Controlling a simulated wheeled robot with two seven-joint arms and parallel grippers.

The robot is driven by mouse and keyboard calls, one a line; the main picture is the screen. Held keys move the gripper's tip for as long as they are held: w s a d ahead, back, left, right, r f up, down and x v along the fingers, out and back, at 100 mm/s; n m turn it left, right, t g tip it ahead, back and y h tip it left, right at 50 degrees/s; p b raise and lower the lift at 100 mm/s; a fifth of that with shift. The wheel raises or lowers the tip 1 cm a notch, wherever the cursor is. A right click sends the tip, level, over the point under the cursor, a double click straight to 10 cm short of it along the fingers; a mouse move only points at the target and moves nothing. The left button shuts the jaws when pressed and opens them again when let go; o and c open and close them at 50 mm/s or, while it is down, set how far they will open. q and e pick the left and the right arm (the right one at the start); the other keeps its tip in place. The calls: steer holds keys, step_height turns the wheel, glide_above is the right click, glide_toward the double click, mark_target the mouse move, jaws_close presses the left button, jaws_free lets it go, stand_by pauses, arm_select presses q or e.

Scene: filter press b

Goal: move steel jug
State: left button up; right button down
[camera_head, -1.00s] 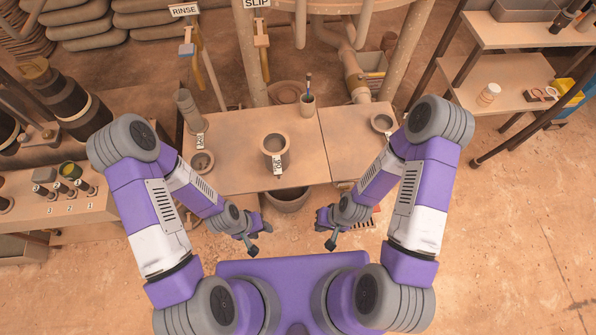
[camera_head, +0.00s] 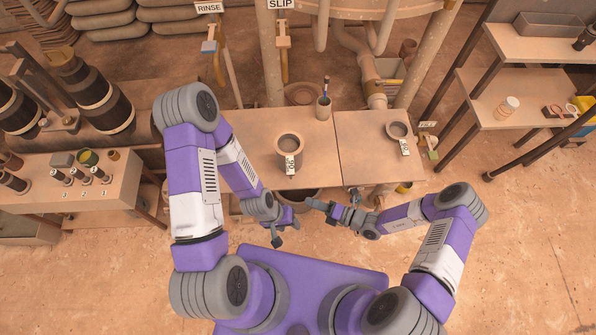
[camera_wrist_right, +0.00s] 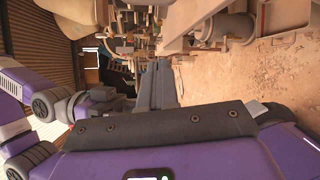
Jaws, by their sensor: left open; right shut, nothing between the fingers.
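I cannot tell for sure which vessel is the steel jug. A smaller round grey vessel (camera_head: 398,130), also tagged, stands on the table's right part. My left gripper (camera_head: 286,232) is open and empty in front of the table's front edge. My right gripper (camera_head: 318,211) is shut and empty beside it, pointing left. In the right wrist view its fingers (camera_wrist_right: 158,84) lie together. Both grippers are apart from the vessels.
A small cup (camera_head: 324,107) with a brush stands at the table's back. A side bench (camera_head: 110,190) with several small numbered bottles is at left. A shelf unit (camera_head: 510,75) stands at right. The floor (camera_head: 520,220) at lower right is clear.

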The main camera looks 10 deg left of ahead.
steer(key=w+a+m+t, duration=0.1)
steer(key=w+a+m, duration=0.1)
steer(key=w, duration=0.1)
steer(key=w+a+m+t+b, duration=0.1)
steer(key=w+a+m+t, duration=0.1)
steer(key=w+a, duration=0.1)
steer(key=w+a+m+t, duration=0.2)
steer(key=w, duration=0.2)
steer(key=shift+a+b, duration=0.35)
steer(key=shift+b, duration=0.05)
